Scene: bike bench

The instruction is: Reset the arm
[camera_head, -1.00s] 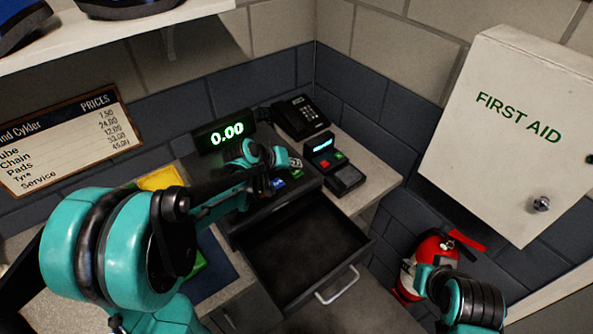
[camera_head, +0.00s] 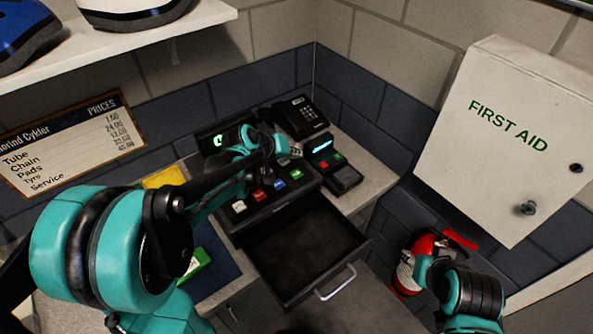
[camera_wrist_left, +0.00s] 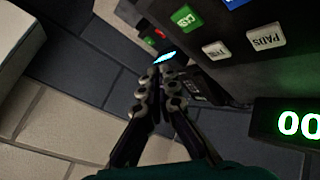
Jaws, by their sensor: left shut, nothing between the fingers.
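My left gripper (camera_head: 272,147) is shut and empty, held above the back of the cash register (camera_head: 297,196), in front of the phone. In the left wrist view its fingers (camera_wrist_left: 162,80) are together, apart from the keys. The register's white, red, blue and green keys show in the head view. The cash drawer (camera_head: 303,245) is pulled open and looks empty.
A card terminal (camera_head: 335,166) and a black phone (camera_head: 300,117) stand beside the register. A white first aid cabinet (camera_head: 505,165) hangs at right, above a red extinguisher (camera_head: 423,245). A price board (camera_head: 70,145) and a helmet shelf (camera_head: 120,40) are at left.

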